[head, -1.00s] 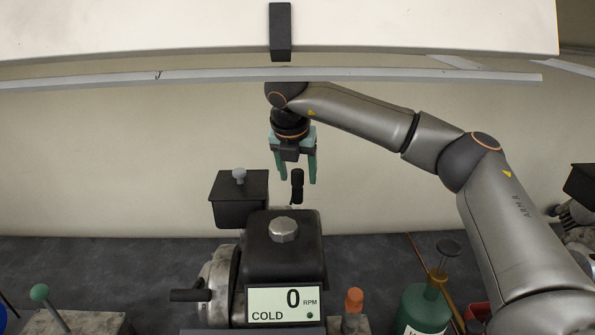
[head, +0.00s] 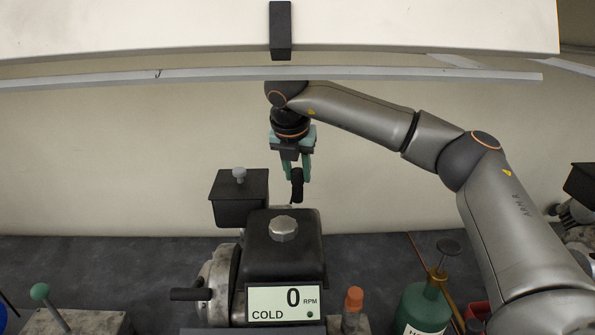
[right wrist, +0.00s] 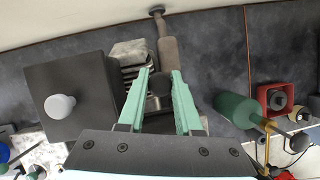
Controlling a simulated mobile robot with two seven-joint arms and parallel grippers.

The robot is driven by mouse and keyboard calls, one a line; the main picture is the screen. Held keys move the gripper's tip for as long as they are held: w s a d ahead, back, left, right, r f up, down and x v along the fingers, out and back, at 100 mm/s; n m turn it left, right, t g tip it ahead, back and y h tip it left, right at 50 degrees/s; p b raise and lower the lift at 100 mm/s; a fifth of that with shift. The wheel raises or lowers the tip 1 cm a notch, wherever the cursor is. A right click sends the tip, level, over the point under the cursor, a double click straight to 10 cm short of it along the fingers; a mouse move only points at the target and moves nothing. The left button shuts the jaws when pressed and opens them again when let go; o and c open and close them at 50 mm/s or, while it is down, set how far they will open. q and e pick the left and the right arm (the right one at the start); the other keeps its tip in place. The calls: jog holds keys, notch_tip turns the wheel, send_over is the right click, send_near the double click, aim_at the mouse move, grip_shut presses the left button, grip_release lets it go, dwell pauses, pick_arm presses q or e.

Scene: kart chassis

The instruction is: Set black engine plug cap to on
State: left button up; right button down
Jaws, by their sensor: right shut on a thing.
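The black engine plug cap (head: 297,187) stands upright behind the black tank of the kart engine (head: 284,245), on its far side. My right gripper (head: 297,172) reaches down from above and is shut on the cap. In the right wrist view the cap (right wrist: 160,84) shows dark between the two green fingers (right wrist: 160,100). My left gripper is not in view.
A black box with a grey knob (head: 239,196) stands close left of the gripper. An engine display (head: 284,304) reads 0 RPM and COLD. A green bottle (head: 424,309) and an orange-topped part (head: 354,299) stand at front right. A rail (head: 400,75) crosses above.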

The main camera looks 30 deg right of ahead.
aim_at(297, 185)
dwell(0.8)
notch_tip(297, 185, down, 4)
jog(key=b, duration=0.3)
jog(key=shift+r, duration=0.2)
jog(key=shift+s, duration=0.1)
jog(key=c, duration=0.6)
grip_release()
jog(key=shift+r, duration=0.1)
